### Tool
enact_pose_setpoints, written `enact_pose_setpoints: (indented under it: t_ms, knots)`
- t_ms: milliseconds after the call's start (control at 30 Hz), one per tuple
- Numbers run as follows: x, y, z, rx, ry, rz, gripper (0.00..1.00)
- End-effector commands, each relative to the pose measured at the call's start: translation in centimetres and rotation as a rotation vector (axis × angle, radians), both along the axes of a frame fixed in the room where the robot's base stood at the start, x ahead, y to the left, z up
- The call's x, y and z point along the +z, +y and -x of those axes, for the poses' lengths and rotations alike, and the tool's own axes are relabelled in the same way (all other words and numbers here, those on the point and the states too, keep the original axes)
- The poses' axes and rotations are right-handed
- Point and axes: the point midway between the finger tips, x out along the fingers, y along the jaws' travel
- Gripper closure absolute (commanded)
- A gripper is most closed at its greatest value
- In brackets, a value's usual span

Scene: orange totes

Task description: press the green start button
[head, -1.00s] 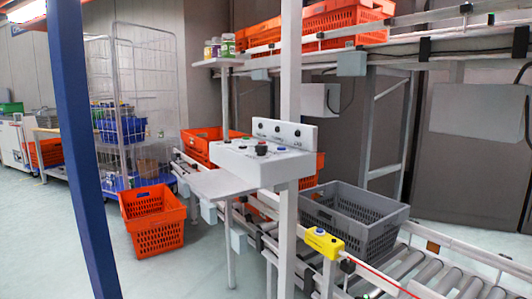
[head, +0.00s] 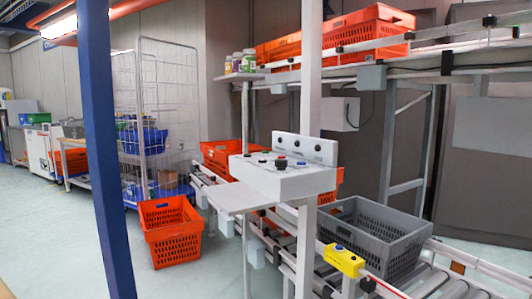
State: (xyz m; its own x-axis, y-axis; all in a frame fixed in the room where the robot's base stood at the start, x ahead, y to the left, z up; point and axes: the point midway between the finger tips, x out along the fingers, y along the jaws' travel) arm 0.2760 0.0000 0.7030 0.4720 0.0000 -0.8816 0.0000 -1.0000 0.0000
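A white control panel (head: 290,183) stands in the middle of the head view, mounted by a pale upright post. Its sloped top carries several small knobs and buttons, among them a dark mushroom-shaped button (head: 281,163). A raised back plate (head: 305,148) behind them has dark round controls. My gripper is not in view.
A blue post (head: 104,150) stands close at the left. A grey shelf (head: 236,198) juts out left of the panel. An orange tote (head: 171,232) sits on the floor. A grey crate (head: 372,235) and a yellow box (head: 344,260) are by the roller conveyor. Open floor lies at left.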

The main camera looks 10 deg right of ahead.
Motion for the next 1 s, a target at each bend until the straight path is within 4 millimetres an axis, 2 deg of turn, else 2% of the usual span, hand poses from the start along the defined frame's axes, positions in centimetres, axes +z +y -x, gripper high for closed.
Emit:
enact_pose_setpoints:
  t_ms: [67, 433, 1000]
  knots:
    - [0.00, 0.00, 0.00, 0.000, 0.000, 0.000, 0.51]
    - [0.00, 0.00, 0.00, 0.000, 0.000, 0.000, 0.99]
    - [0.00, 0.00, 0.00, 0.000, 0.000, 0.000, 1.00]
